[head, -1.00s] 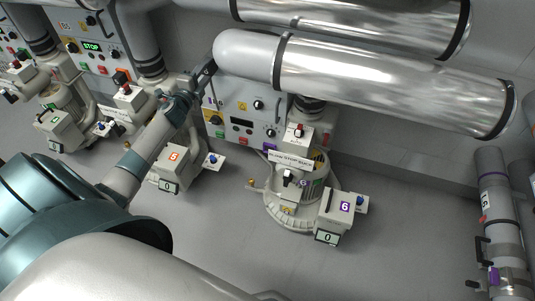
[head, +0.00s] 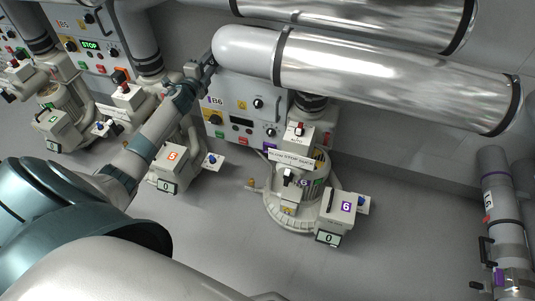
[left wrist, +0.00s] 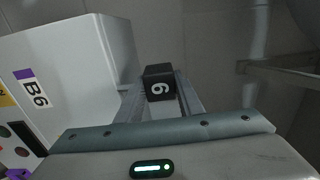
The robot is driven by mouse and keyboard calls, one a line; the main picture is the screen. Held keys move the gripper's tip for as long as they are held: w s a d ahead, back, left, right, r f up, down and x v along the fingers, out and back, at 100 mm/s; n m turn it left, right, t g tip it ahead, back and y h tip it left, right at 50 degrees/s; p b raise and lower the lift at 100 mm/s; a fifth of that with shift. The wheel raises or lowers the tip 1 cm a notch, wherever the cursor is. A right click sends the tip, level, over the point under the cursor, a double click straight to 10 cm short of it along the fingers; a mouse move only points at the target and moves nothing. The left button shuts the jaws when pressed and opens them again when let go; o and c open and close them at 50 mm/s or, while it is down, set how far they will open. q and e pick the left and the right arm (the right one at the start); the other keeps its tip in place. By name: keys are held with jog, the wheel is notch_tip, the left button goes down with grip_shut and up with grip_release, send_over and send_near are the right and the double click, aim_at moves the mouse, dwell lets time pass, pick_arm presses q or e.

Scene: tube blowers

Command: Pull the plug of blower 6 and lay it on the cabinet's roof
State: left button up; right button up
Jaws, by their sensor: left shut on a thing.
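My left gripper (head: 211,60) is up at the top left corner of the cabinet marked B6 (head: 228,103), beside the rounded end of a silver pipe. In the left wrist view its fingers (left wrist: 160,95) are shut on a black plug (left wrist: 159,83) with a white 6 on its face. The cabinet (left wrist: 85,65) stands left of the plug there, with its B6 label showing. Blower 6 (head: 300,200) stands on the floor below the cabinet. The silver pipe hides the cabinet's roof in the head view. My right gripper is not in view.
Large silver pipes (head: 370,78) run across above the cabinet, close to my left gripper. Blower 5 (head: 172,167) and its cabinet (head: 90,45) stand to the left. A grey pipe with a valve (head: 503,225) stands at the far right. The floor between is clear.

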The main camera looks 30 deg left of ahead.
aim_at(216, 73)
pick_arm(q)
jog(key=shift+w+a, duration=0.2)
jog(key=shift+w, duration=0.5)
jog(key=shift+f+b, duration=1.6)
jog(key=shift+b, duration=0.15)
dwell(1.1)
jog(key=shift+r, duration=0.15)
jog(key=shift+r+p, duration=2.35)
